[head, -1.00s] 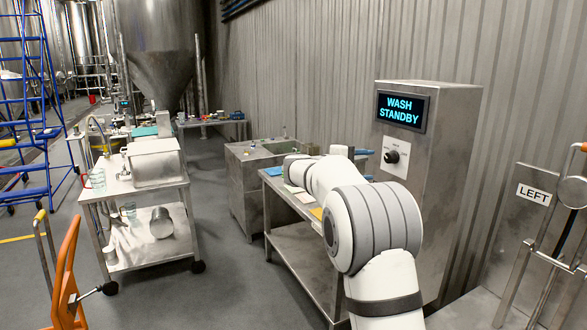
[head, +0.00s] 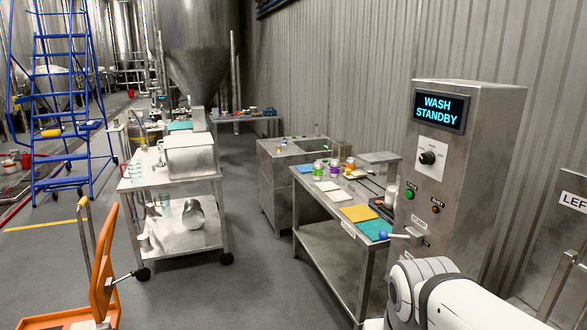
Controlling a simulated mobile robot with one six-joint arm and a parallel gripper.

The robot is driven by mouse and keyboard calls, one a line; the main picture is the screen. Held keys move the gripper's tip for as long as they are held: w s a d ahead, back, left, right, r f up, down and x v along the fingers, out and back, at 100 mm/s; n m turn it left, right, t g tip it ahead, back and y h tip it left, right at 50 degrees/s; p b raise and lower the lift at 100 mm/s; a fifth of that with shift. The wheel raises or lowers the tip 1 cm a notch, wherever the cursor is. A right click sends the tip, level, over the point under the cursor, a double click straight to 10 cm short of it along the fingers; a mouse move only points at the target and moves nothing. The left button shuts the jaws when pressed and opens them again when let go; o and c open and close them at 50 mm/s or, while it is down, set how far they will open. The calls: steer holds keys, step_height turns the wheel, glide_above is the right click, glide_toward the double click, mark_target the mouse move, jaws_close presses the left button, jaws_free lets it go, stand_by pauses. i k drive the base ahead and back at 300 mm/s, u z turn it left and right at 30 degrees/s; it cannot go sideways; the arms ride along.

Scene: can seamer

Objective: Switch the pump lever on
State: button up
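The pump lever (head: 399,236) sticks out to the left from the front of the grey metal control cabinet (head: 472,170). It has a pale shaft and a blue ball knob (head: 383,235) at its end. A small PUMP label (head: 420,223) sits just above the lever. The cabinet's display (head: 439,110) reads WASH STANDBY. Part of my white arm shows at the lower right, below the lever and in front of the cabinet's lower part. My gripper is out of view.
A black dial (head: 429,158), a green button (head: 409,193) and a darker button (head: 435,207) are on the cabinet. A steel table (head: 330,245) with jars and coloured cloths stands beside it. A trolley (head: 185,240) stands left; floor between is clear.

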mark_target(383, 235)
steer(key=k, duration=0.6)
steer(key=u, duration=0.2)
steer(key=i, duration=1.5)
steer(key=z, duration=0.75)
